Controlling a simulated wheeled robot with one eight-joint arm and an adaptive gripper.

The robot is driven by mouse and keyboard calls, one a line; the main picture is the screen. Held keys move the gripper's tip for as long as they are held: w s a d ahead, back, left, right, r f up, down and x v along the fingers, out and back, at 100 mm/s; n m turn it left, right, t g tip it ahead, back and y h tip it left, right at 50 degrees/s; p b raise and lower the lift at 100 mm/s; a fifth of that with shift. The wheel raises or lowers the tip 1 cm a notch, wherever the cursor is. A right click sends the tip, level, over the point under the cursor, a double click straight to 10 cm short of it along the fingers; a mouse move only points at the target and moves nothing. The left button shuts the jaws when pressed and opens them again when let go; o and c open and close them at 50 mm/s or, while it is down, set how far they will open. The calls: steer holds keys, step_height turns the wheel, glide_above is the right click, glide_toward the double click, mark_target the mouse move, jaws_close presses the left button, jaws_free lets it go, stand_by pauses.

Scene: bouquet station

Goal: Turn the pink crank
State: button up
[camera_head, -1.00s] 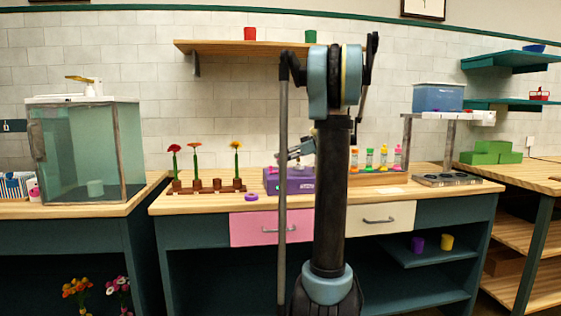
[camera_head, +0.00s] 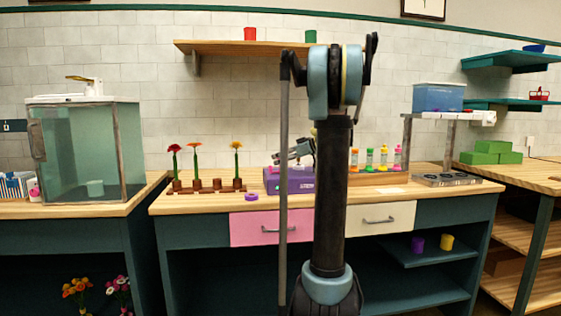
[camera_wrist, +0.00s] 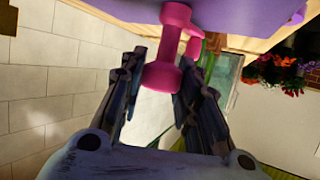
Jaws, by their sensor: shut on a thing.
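The pink crank (camera_wrist: 175,16) stands out from the purple box in the wrist view, and its pink handle (camera_wrist: 160,76) lies between the fingers. My gripper (camera_wrist: 161,72) is shut on the crank handle. In the head view my gripper (camera_head: 283,157) is just above the purple box (camera_head: 290,181) on the wooden counter.
A wooden rack with several flowers (camera_head: 195,185) stands left of the box, and a purple disc (camera_head: 251,197) lies in front of it. Small colored bottles (camera_head: 370,157) stand to the right. A glass cabinet (camera_head: 88,150) is at the left.

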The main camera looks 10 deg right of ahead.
steer(key=shift+m, duration=0.3)
steer(key=m+t+h, duration=0.3)
steer(key=shift+m+t, duration=0.4)
steer(key=shift+m+t+h, duration=1.1)
steer(key=shift+m+h, duration=0.8)
steer(key=shift+h, duration=0.2)
steer(key=shift+w+r+m+h, duration=0.1)
steer(key=shift+m+h, duration=0.2)
steer(key=shift+d, duration=0.1)
steer(key=o, duration=1)
steer(key=shift+o, duration=0.2)
steer(key=v, duration=1.2)
